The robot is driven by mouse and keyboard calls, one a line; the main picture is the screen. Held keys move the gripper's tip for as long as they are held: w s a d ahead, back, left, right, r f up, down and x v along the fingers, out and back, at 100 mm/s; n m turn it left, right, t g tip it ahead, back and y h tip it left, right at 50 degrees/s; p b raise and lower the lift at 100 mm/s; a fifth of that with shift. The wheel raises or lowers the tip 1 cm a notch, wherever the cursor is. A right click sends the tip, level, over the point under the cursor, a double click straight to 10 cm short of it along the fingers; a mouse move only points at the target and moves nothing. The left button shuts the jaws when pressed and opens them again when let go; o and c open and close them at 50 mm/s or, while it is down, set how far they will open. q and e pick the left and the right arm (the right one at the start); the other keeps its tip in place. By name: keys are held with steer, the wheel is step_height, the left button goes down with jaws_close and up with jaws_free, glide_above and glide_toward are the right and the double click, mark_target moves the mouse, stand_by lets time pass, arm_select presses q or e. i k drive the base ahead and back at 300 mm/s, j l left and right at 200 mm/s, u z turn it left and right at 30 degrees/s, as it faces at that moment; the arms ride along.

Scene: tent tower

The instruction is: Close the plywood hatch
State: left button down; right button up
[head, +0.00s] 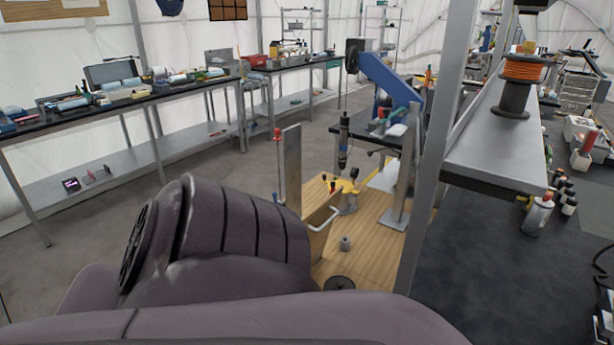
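An upright light-wood panel (314,214), which looks like the plywood hatch, stands at the left edge of a wooden top (375,257). A pale bent bar handle (324,222) shows on or beside it. I cannot tell how far the hatch is open. A large dark arm link of mine fills the lower left and centre and hides what is below and left of the panel. Neither of my grippers shows.
A tall metal plate (292,165) stands beside the panel. A yellow-based device (348,190) and a small grey cylinder (345,243) are on the wooden top. A metal post and shelf (495,150) with an orange spool (522,70) stand right. Open floor (250,165) lies left.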

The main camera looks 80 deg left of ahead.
mark_target(317, 223)
steer(key=u, duration=2.5)
steer(key=k+l+u, duration=0.35)
steer(key=i+l, duration=0.05)
